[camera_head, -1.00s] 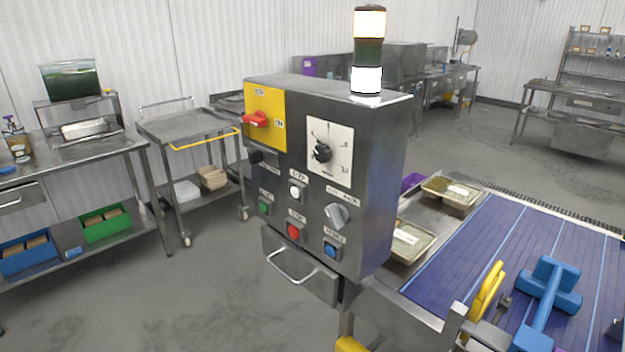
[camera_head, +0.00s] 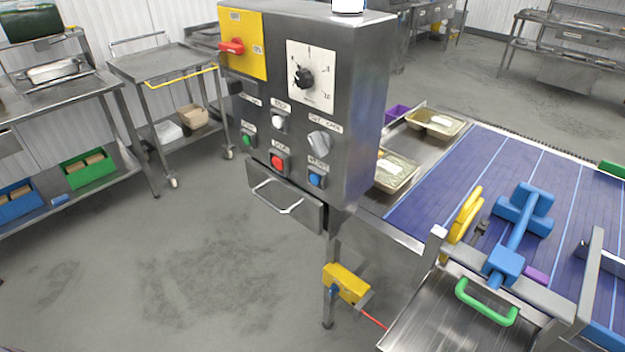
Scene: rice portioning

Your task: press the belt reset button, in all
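The control box (camera_head: 352,110) stands at the left end of the belt (camera_head: 480,190). Its front carries a blue button (camera_head: 316,180) at the lower right, a red button (camera_head: 277,162), a green button (camera_head: 248,140) and a white button (camera_head: 278,122). The small labels are too blurred to read surely, so I cannot confirm which is the reset. Above are a black dial (camera_head: 304,78), a grey selector knob (camera_head: 319,142) and a red switch (camera_head: 232,46) on a yellow plate. Neither of my grippers is in view.
A drawer (camera_head: 285,196) with a handle hangs under the box. A yellow pedal-like box (camera_head: 346,283) sits low below it. Filled trays (camera_head: 395,172) lie behind the box, and a blue fixture (camera_head: 522,215) is over the belt. Floor in front is clear. A cart (camera_head: 165,68) stands left.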

